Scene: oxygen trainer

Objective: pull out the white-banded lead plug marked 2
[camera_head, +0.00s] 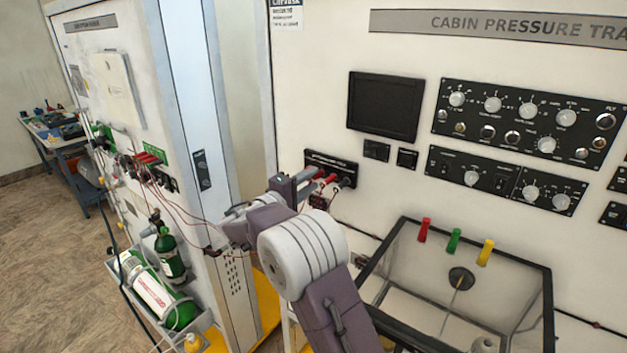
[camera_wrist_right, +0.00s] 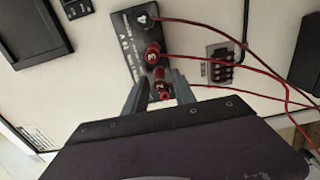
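A small black socket panel (camera_wrist_right: 122,27) on the white wall carries a column of lead plugs; it also shows in the head view (camera_head: 318,157). The red plug marked 2 (camera_wrist_right: 160,85), with a whitish band, is the lowest. The red plug marked 3 (camera_wrist_right: 152,56) is just above it, and a dark plug marked 4 (camera_wrist_right: 148,20) is higher. My right gripper (camera_wrist_right: 160,80) is open, one finger on each side of plug 2, with small gaps apparent. In the head view my right gripper (camera_head: 304,185) reaches the panel and partly hides the plugs. My left gripper is not in view.
Red leads cross the right of the wrist view near a small block of dark connectors (camera_wrist_right: 222,62). In the head view, a clear black-framed box (camera_head: 548,310) with coloured clips stands below right. A screen (camera_head: 385,105) is above the panel.

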